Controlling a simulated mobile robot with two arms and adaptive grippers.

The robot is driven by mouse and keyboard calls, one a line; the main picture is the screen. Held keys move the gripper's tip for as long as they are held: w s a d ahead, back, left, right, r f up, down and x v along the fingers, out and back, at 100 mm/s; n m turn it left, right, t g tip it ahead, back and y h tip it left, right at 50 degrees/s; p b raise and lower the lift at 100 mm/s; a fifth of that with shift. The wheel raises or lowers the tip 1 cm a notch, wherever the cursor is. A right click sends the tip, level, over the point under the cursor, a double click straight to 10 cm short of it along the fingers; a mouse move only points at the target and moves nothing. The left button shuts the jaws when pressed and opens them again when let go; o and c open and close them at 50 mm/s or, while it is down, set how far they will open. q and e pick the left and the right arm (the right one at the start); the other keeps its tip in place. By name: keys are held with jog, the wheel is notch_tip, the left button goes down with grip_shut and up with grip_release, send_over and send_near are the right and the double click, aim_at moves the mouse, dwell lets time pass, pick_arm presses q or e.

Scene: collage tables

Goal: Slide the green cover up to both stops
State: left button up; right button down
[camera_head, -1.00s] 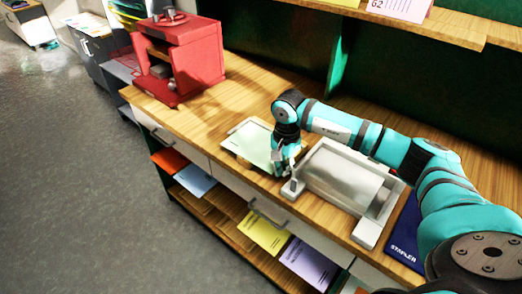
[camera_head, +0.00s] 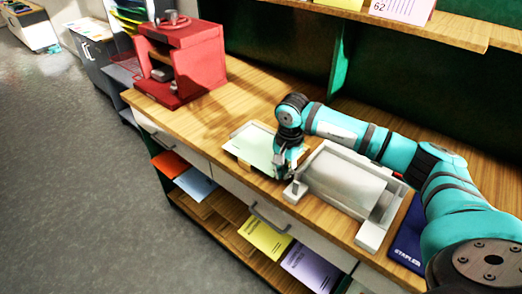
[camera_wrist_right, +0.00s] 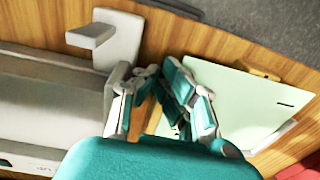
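The pale green cover (camera_head: 253,143) lies flat on the wooden counter, left of a grey-white frame (camera_head: 369,238). It also shows in the right wrist view (camera_wrist_right: 250,108). My right gripper (camera_head: 284,173) is low at the cover's edge nearest the frame. In the right wrist view, its fingertips (camera_wrist_right: 152,72) are close together beside that edge, with no cover seen between them. The fingers hide part of the edge. A raised grey block (camera_head: 295,190) stands at the frame's near left corner, close to the gripper; it also shows in the wrist view (camera_wrist_right: 96,36). My left gripper is not in view.
A red cabinet (camera_head: 190,60) stands on the counter at the left. A dark blue stapler box (camera_head: 408,240) lies right of the frame. A shelf (camera_head: 455,27) overhangs the back. Bare counter (camera_head: 225,105) lies between cabinet and cover.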

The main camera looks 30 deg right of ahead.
jog(key=shift+s+a+f+g+p, duration=0.3)
jog(key=shift+s+f+p, duration=0.1)
jog(key=shift+s+f, duration=0.4)
jog(key=shift+w+d+r+p, duration=0.2)
jog(key=shift+w+r+p, duration=0.1)
jog(key=shift+r+p, duration=0.25)
jog(key=shift+w+d+r+p, duration=0.25)
jog(key=shift+r+p, duration=0.1)
jog(key=shift+r, duration=0.3)
jog(key=r, duration=0.1)
jog(key=s+r+p, duration=0.1)
jog(key=r, duration=0.1)
jog(key=shift+s+d+r, duration=0.1)
jog(key=shift+r, duration=0.2)
jog(key=shift+s+r, duration=0.1)
jog(key=shift+w+d, duration=0.1)
jog(key=shift+w, duration=0.3)
